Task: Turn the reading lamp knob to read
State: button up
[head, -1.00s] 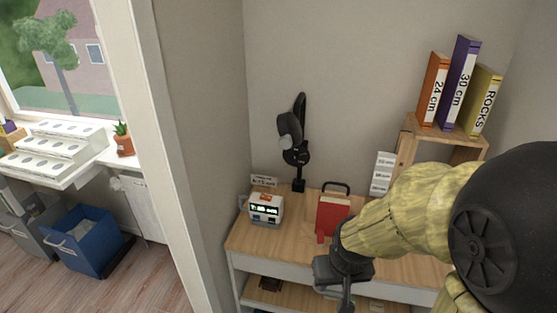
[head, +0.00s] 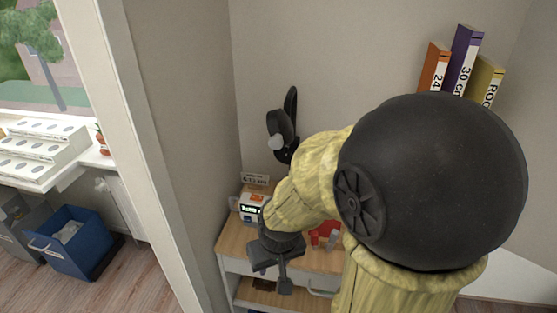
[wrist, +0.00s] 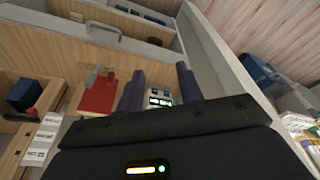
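The black reading lamp (head: 286,118) stands against the back wall behind the desk, with a pale grey round part (head: 277,142) on its side. My arm hides the lamp's lower part, and I cannot make out its knob or setting. My gripper (head: 268,272) is in front of and below the lamp, at the desk's front edge, apart from it. In the wrist view my gripper (wrist: 160,78) shows two dark fingers spread apart with nothing held between them. The lamp does not clearly show in the wrist view.
A small white clock (head: 250,207) and a printed card (head: 255,179) stand at the desk's left end. A red object (head: 325,234) is partly behind my arm; it shows in the wrist view (wrist: 98,95). The wall edge (head: 165,160) bounds the left side.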

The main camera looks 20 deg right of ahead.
jog(key=o, duration=0.3)
jog(key=w+f+m+t+b, duration=0.1)
jog(key=w, duration=0.3)
jog(key=w+f+m+t+b, duration=0.1)
jog(key=w+f+t+b, duration=0.1)
jog(key=w, duration=0.3)
jog(key=w+f+t+b, duration=0.1)
jog(key=w, duration=0.3)
jog(key=shift+w+a+f+m+b, duration=0.1)
jog(key=shift+w+f+m+b, duration=0.2)
jog(key=shift+f+m, duration=0.1)
jog(key=w+d+f+m+t+b, duration=0.25)
jog(key=w+m+t+b, duration=0.2)
jog(key=w, duration=0.65)
jog(key=w+d+f+m+t+h+b, duration=0.1)
jog(key=w+d+m+h, duration=0.1)
jog(key=d+m+h, duration=0.1)
jog(key=w+d+f+m+t+h+b, duration=0.1)
jog(key=w+d+m+t+h+b, duration=0.1)
jog(key=d, duration=0.3)
jog(key=w+d+f+m+t+h+b, duration=0.1)
jog(key=w+d+m+h+b, duration=0.1)
jog(key=w+d+m+h, duration=0.2)
jog(key=shift+d+m, duration=0.1)
jog(key=shift+m, duration=0.45)
